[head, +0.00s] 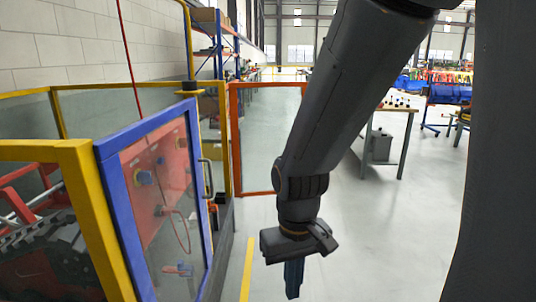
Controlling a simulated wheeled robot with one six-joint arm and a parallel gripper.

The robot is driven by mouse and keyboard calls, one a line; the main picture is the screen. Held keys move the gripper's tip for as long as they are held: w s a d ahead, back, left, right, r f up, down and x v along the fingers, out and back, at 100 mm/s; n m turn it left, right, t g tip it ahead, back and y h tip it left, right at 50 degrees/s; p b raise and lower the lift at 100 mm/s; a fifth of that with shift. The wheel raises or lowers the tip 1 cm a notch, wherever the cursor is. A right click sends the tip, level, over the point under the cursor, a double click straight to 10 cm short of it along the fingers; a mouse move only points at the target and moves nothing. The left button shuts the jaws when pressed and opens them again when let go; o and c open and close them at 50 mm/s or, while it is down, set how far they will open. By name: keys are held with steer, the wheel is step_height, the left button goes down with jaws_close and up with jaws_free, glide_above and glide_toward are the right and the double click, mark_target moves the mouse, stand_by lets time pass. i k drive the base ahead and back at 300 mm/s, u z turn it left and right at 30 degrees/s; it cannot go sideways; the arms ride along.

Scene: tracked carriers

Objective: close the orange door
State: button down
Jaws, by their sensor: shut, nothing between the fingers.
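The orange door (235,140) is an orange frame around a clear panel, in the middle of the head view. Its left upright is beside a yellow post of the fence. It stands out across the walkway, away from the fence line, and looks open. Its right part is hidden behind my arm. My gripper (293,280) hangs down in front of the door, nearer to me and to its lower right. The fingers are shut and empty, and look apart from the door.
A blue-framed door (117,211) stands close on the left, beside a yellow-framed fence (92,205) with machinery behind it. A pull handle (208,178) shows past its edge. A table (393,110) stands at the back right. The grey floor (350,235) right of my gripper is clear.

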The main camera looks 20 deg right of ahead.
mark_target(233, 87)
steer(key=k, duration=0.25)
steer(key=z, duration=1)
steer(key=i, duration=7.55)
steer(key=u, duration=3.35)
